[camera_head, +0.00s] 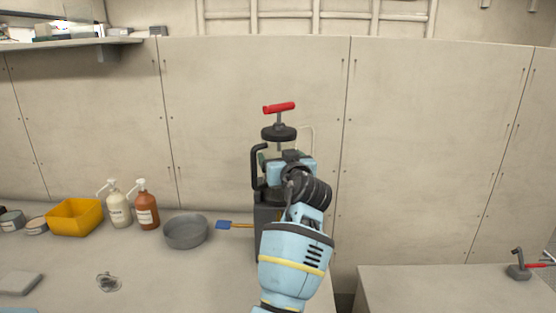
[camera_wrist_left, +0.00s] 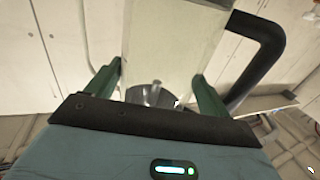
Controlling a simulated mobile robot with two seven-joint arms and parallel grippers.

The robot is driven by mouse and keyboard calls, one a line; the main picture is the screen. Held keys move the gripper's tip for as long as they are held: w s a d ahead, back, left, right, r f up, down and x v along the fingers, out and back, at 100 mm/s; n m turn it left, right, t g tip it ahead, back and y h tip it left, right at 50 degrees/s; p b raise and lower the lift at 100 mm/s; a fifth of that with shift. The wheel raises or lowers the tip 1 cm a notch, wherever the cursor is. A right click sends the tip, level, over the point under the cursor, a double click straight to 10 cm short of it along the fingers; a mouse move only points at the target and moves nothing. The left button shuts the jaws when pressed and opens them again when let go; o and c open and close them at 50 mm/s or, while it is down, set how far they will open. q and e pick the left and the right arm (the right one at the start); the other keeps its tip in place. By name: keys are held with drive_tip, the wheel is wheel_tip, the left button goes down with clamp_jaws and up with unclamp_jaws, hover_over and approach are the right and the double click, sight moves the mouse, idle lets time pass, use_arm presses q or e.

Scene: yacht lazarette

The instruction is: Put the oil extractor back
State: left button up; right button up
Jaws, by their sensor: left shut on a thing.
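The oil extractor (camera_head: 279,133) stands upright near the middle of the head view, with a red T-handle, a black round cap and a black curved side handle. My left gripper (camera_head: 290,168) is shut on it from the front, and my arm hides much of its lower body. In the left wrist view, the green fingers of my gripper (camera_wrist_left: 157,85) lie on both sides of a pale block of the extractor (camera_wrist_left: 168,45). The black curved handle shows to the right there. I cannot tell whether its base touches the counter. My right gripper is not in view.
The counter (camera_head: 60,262) holds a yellow bin (camera_head: 75,217), white (camera_head: 119,210) and brown (camera_head: 147,210) pump bottles, a grey round pan (camera_head: 186,232) and a blue-ended brush (camera_head: 224,225). A panelled wall rises behind.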

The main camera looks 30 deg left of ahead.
use_arm(q)
drive_tip(key=shift+w+d+f, duration=0.1)
drive_tip(key=shift+w+d, duration=0.05)
drive_tip(key=o, duration=1.3)
drive_tip(key=shift+f, duration=0.15)
drive_tip(key=shift+o, duration=1.4)
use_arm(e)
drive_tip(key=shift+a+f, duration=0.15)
